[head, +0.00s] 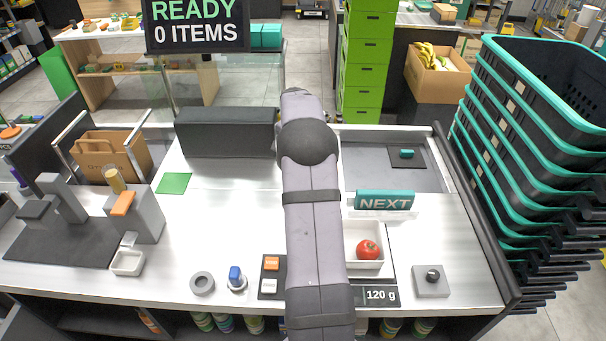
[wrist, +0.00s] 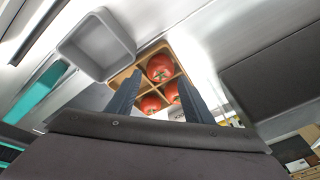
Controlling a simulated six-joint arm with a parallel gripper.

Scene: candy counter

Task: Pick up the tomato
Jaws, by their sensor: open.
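A red tomato (head: 367,249) lies in a white tray (head: 352,262) right of my arm in the head view. In the wrist view several red tomatoes show in a wooden box with dividers (wrist: 141,75). One whole tomato (wrist: 160,68) is in its far part; two others, (wrist: 151,104) and (wrist: 173,92), are nearer and partly covered. My gripper (wrist: 160,78) is open, its two dark fingers reaching toward the box with the tomatoes between them in the picture. Nothing is held. Whether the fingers touch anything is unclear. The head view hides the gripper behind my arm.
A grey tray (wrist: 97,45), seemingly empty, stands beside the box in the wrist view. A teal NEXT sign (head: 384,200) stands behind the white tray, and a 120 g display (head: 376,295) in front. Stacked baskets (head: 540,110) edge the right.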

